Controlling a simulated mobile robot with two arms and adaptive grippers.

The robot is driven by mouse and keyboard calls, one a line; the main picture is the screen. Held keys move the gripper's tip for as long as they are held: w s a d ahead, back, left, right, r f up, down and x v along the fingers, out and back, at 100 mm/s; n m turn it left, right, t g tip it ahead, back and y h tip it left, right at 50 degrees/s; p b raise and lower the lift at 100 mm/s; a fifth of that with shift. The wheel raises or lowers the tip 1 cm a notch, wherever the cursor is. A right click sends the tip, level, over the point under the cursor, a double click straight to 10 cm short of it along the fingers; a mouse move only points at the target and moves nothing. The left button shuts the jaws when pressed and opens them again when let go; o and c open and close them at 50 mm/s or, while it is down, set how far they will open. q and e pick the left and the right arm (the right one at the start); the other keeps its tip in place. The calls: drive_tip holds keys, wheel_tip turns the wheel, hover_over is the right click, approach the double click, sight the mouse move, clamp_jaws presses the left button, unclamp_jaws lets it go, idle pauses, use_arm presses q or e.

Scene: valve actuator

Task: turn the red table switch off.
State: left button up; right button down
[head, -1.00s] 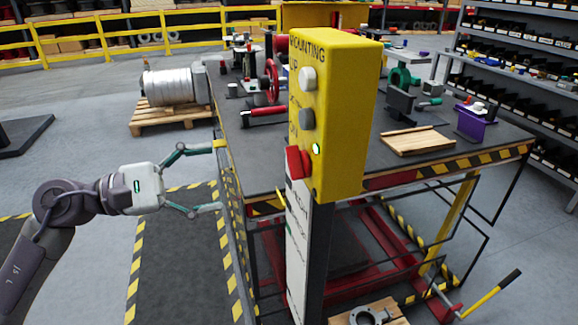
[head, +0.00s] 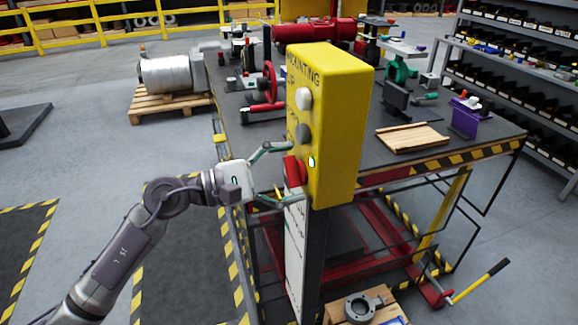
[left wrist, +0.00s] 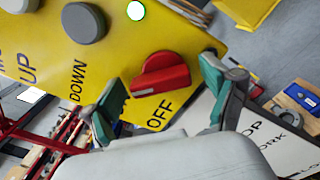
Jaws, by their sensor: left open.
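The red switch (head: 294,171) sits low on the front of the yellow control box (head: 335,130), beside a lit green-white lamp (head: 311,162). In the left wrist view the red switch (left wrist: 160,75) has a raised grip bar, with the word OFF printed by it. My left gripper (head: 284,173) is open, its fingers reaching up to the box around the switch. In the left wrist view the two fingertips (left wrist: 162,90) stand on either side of the switch, apart from it as far as I can tell. My right gripper is not in view.
The box also carries a white button (head: 304,98) and a grey button (head: 302,133) above the switch. Its post stands before a dark workbench (head: 375,165) with tools and a wooden board (head: 412,138). Floor at the left is mostly clear.

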use_arm(q)
drive_tip(key=c, duration=1.2)
drive_tip(key=shift+o, duration=0.2)
